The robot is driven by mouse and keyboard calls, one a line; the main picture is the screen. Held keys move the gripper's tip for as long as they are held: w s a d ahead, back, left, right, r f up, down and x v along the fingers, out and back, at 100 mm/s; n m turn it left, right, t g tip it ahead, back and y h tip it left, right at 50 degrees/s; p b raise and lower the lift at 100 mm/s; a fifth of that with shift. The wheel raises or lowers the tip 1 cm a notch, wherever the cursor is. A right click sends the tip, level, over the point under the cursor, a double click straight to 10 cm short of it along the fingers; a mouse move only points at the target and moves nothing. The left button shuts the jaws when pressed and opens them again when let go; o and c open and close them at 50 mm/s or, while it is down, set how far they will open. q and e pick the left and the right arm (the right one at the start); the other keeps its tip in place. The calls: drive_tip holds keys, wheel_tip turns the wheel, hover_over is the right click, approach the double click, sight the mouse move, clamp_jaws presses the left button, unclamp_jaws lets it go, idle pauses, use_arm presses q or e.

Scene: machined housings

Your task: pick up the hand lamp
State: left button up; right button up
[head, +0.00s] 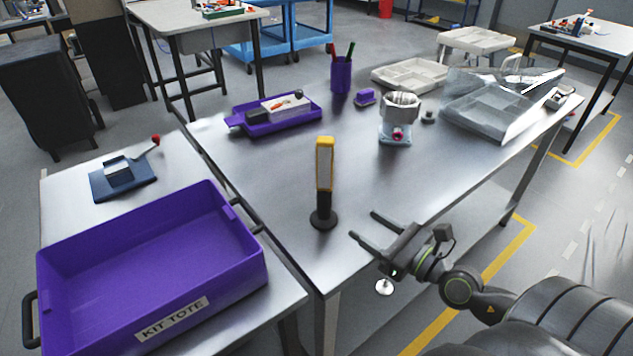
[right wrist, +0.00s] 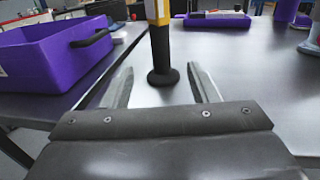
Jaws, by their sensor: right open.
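The hand lamp (head: 325,180) stands upright on its round black base near the front left corner of the metal table. Its upper part is yellow with a pale panel, and its lower part is black. My right gripper (head: 363,228) is open and empty, just to the right of the lamp at the table's front edge. In the right wrist view the lamp (right wrist: 160,50) stands straight ahead, beyond and between the two open fingertips (right wrist: 160,78), apart from both. The lamp's top is cut off there. My left gripper does not show.
A purple kit tote (head: 150,265) stands on the side table at left, with a blue fixture (head: 122,182) behind it. Farther back are a purple tray (head: 275,115), a pen cup (head: 341,75), a metal housing (head: 399,108) and a clear-lidded case (head: 488,112). The tabletop around the lamp is clear.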

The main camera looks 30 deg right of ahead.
sight(330, 201)
drive_tip(key=p+x, duration=0.2)
drive_tip(key=x, duration=0.7)
drive_tip(key=shift+w, duration=0.15)
drive_tip(key=shift+f+x, duration=0.2)
drive_tip(key=shift+x, duration=2.7)
drive_tip(key=c, duration=1.2)
drive_tip(key=shift+o, duration=0.2)
wheel_tip(330, 201, up, 10)
drive_tip(key=p, duration=0.8)
drive_tip(key=shift+r, duration=0.1)
drive_tip(key=s+a+r+n+g+y, duration=0.1)
drive_tip(key=s+a+r+n+y, duration=0.2)
drive_tip(key=s+a, duration=0.9)
drive_tip(key=shift+s+r+g+y, duration=0.35)
drive_tip(key=shift+r+y, duration=0.15)
drive_tip(key=shift+y, duration=0.2)
